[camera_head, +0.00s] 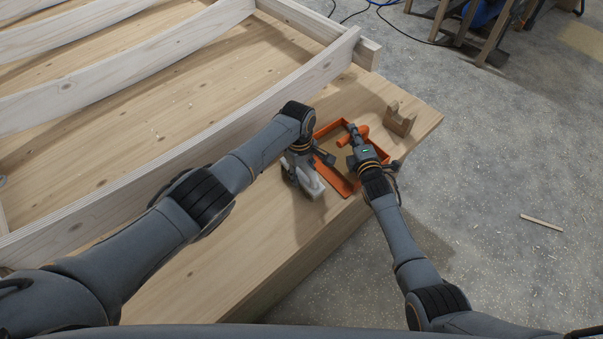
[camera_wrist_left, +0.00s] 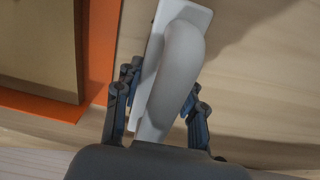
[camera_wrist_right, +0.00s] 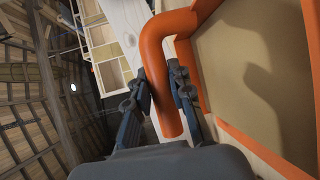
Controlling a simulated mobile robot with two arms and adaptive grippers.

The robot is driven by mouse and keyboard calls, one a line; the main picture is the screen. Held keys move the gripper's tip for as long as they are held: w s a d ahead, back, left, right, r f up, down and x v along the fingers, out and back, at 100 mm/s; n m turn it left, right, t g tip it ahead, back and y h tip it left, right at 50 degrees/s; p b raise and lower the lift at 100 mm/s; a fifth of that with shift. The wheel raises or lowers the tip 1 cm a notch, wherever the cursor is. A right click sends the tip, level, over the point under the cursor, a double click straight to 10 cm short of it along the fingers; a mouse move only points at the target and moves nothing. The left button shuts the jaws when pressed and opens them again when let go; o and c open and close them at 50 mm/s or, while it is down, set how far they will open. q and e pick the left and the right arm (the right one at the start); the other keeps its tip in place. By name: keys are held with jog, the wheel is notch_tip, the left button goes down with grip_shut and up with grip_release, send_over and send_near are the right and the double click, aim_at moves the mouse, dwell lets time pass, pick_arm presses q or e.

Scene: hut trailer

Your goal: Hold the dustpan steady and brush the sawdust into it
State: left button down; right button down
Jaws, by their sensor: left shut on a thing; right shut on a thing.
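My left gripper (camera_head: 301,163) is shut on the grey handle of a brush (camera_head: 310,187) with a pale block, low over the bench and beside the dustpan's left side. The brush also shows in the left wrist view (camera_wrist_left: 172,75). The dustpan (camera_head: 328,185) has an orange rim and a tan inside, and rests near the bench's right end. My right gripper (camera_head: 355,143) is shut on its orange bent handle, which shows in the right wrist view (camera_wrist_right: 160,70). No clear sawdust pile shows; the arms and grippers hide part of this area.
The wooden bench (camera_head: 230,270) bears a pale timber frame (camera_head: 200,140) with curved ribs at left and behind. A small notched wood block (camera_head: 399,120) stands just right of the dustpan. The bench edge is close in front. A wood strip (camera_head: 541,222) lies on the floor.

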pick_arm(q)
notch_tip(320, 180, up, 7)
jog(key=s+a, duration=0.2)
jog(key=shift+a, duration=0.15)
dwell(0.4)
jog(key=shift+a, duration=0.1)
dwell(0.7)
jog(key=a+f, duration=0.1)
jog(key=a, duration=0.1)
jog(key=a+f, duration=0.1)
jog(key=a, duration=0.1)
jog(key=a+f, duration=0.1)
jog(key=shift+a+f, duration=0.4)
jog(key=shift+f, duration=0.35)
jog(key=shift+f, duration=0.15)
jog(key=shift+f, duration=0.9)
